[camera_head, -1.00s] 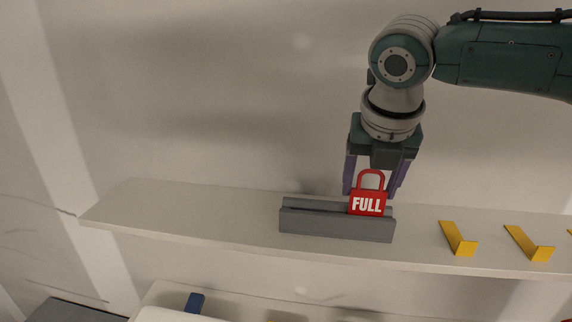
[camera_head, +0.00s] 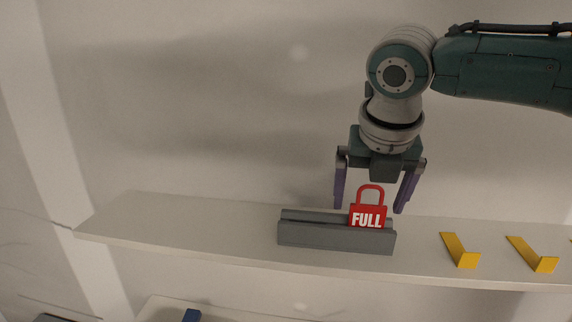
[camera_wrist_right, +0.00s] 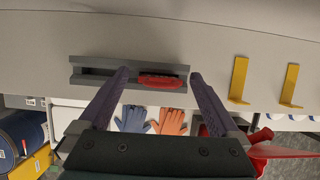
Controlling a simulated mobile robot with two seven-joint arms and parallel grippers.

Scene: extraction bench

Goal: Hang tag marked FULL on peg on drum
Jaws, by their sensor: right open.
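The red tag marked FULL (camera_head: 367,216), shaped like a padlock with an open loop on top, stands upright in the slot of a grey holder (camera_head: 320,236) on the shelf. It also shows from above in the right wrist view (camera_wrist_right: 160,82), in the holder's slot. My right gripper (camera_head: 369,207) points down over the tag. Its purple fingers are open, one on each side of the tag with gaps between. In the right wrist view a blue drum (camera_wrist_right: 22,132) shows partly at the left edge. My left gripper is not in view.
Yellow brackets (camera_head: 460,250) stand on the pale shelf (camera_head: 180,222) right of the holder. The shelf left of the holder is clear. The right wrist view shows a blue glove (camera_wrist_right: 132,118), an orange glove (camera_wrist_right: 171,121) and red objects (camera_wrist_right: 275,150) beyond the shelf.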

